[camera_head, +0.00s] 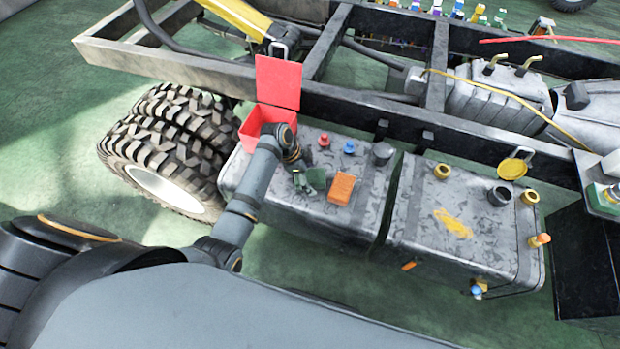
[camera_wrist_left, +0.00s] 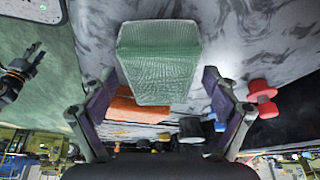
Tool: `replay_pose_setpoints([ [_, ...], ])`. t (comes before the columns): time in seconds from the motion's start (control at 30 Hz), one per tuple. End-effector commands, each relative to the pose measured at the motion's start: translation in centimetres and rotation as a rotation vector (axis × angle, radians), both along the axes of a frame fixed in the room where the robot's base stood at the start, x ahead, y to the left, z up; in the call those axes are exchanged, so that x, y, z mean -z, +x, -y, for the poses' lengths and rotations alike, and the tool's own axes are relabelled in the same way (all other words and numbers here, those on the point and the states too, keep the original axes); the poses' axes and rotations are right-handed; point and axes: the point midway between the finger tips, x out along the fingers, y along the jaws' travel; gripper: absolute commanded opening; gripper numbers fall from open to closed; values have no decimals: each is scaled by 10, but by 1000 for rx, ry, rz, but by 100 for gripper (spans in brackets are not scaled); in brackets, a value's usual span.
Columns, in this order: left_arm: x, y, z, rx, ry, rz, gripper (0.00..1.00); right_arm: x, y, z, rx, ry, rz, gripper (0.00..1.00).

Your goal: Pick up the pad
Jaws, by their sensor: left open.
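A green pad (camera_head: 317,179) lies on the left grey tank, partly hidden by my left gripper (camera_head: 303,181). An orange pad (camera_head: 342,188) lies just to its right on the same tank. In the left wrist view the green pad (camera_wrist_left: 160,60) appears large, between the fingertips of my open left gripper (camera_wrist_left: 158,80). Gaps show on both sides of it, so it is not clamped. The orange pad (camera_wrist_left: 130,108) shows beyond it, partly covered by the green pad and a finger. My right gripper is not in view.
The left tank (camera_head: 270,200) also carries a red knob (camera_head: 324,141), a blue knob (camera_head: 349,147) and a dark cap (camera_head: 382,154). A red open box (camera_head: 252,128) stands behind my left wrist. A second tank (camera_head: 420,215) is on the right, a large tyre (camera_head: 165,135) on the left.

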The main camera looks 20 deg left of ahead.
Motion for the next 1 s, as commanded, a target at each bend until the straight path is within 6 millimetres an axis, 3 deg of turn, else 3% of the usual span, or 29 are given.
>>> replay_pose_setpoints([
  [0.67,5,0,0,-1,0,0,88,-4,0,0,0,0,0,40],
  [1.0,5,0,0,-1,0,-1,43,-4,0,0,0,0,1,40],
])
